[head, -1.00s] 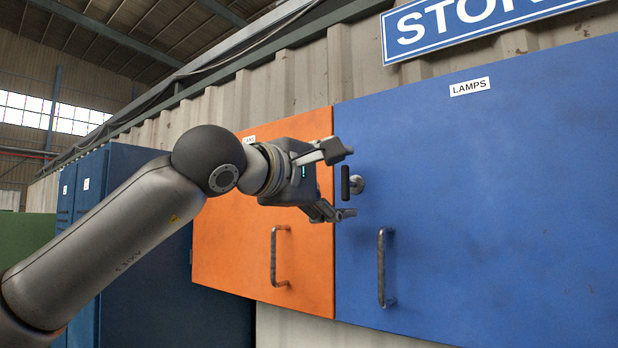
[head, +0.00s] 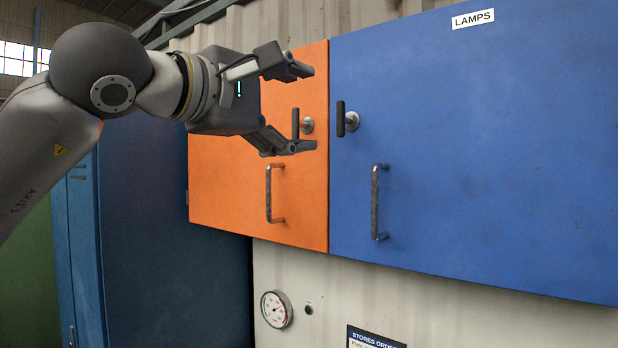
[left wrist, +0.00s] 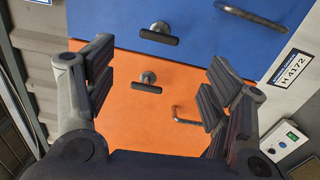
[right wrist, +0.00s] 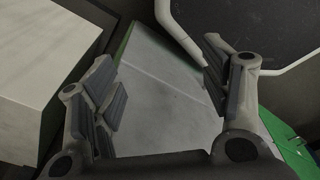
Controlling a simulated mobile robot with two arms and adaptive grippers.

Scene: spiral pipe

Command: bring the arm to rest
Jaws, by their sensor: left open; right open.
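My left gripper (head: 300,108) is open and empty in front of the orange cabinet door (head: 228,180). In the head view the orange door's latch handle (head: 296,124) appears between its fingers; the gripper does not grip it. The left wrist view shows the same latch handle (left wrist: 147,86) beyond the open fingers, with a gap. The blue LAMPS door (head: 470,150) is to the right, shut, with its own latch handle (head: 342,119). My right gripper (right wrist: 165,90) shows only in the right wrist view, open and empty.
Pull handles project from the orange door (head: 273,193) and the blue door (head: 377,202). A dark blue cabinet (head: 170,240) stands at left. A round gauge (head: 276,309) is on the wall below. In the right wrist view a pale box (right wrist: 40,70) is at left.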

